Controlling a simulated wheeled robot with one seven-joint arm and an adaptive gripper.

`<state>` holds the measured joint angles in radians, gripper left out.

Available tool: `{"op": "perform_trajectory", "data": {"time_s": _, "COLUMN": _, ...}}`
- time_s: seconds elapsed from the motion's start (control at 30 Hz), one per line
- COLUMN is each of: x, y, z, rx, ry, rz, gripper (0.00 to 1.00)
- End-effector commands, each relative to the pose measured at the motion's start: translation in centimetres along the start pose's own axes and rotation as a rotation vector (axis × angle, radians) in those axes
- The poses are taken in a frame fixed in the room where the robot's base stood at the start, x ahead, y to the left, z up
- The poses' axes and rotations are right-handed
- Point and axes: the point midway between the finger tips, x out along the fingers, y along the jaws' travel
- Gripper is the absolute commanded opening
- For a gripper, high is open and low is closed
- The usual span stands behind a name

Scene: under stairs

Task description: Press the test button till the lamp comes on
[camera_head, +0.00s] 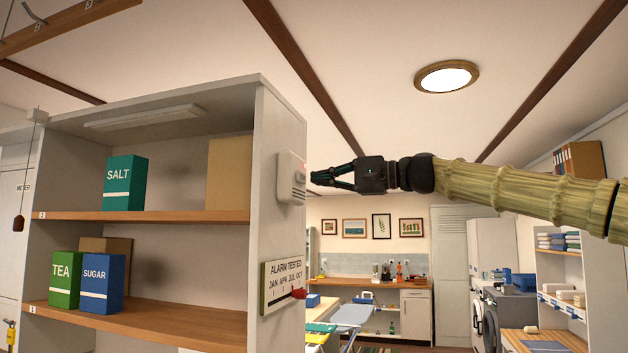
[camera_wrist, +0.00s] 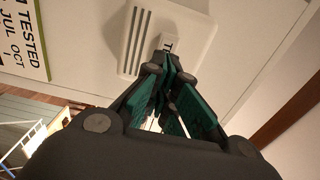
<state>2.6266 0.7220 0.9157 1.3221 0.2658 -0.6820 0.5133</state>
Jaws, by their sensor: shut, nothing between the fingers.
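The white alarm box (camera_head: 291,178) is fixed to the side panel of the shelf unit. In the wrist view the alarm box (camera_wrist: 140,40) shows its slotted grille and a small pale test button (camera_wrist: 168,44) marked "T". My gripper (camera_head: 314,178) is shut and empty, its fingertips right beside the alarm's outer face. In the wrist view the gripper tips (camera_wrist: 167,66) lie just below the button; I cannot tell whether they touch it. A faint reddish spot shows at the alarm's right edge in the head view; I cannot tell if it is a lit lamp.
An "ALARM TESTED" board (camera_head: 283,283) with a red marker (camera_head: 298,293) hangs below the alarm. The shelf unit (camera_head: 150,217) holds salt, tea and sugar boxes. A round ceiling light (camera_head: 446,77) is lit. Open room lies right of the panel.

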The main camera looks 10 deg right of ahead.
Motion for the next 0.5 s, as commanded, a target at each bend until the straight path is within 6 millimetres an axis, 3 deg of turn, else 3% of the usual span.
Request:
{"op": "perform_trajectory", "data": {"time_s": 0.03, "x": -1.4, "y": 0.2, "z": -0.2, "rx": 0.0, "ry": 0.003, "rz": -0.005, "gripper": 0.0}}
{"op": "perform_trajectory", "data": {"time_s": 0.2, "x": -4.6, "y": 0.3, "z": -0.1, "rx": -0.002, "ry": 0.002, "rz": -0.005, "gripper": 0.0}}
{"op": "perform_trajectory", "data": {"time_s": 0.5, "x": -8.8, "y": 0.0, "z": 0.1, "rx": -0.003, "ry": 0.001, "rz": -0.003, "gripper": 0.0}}
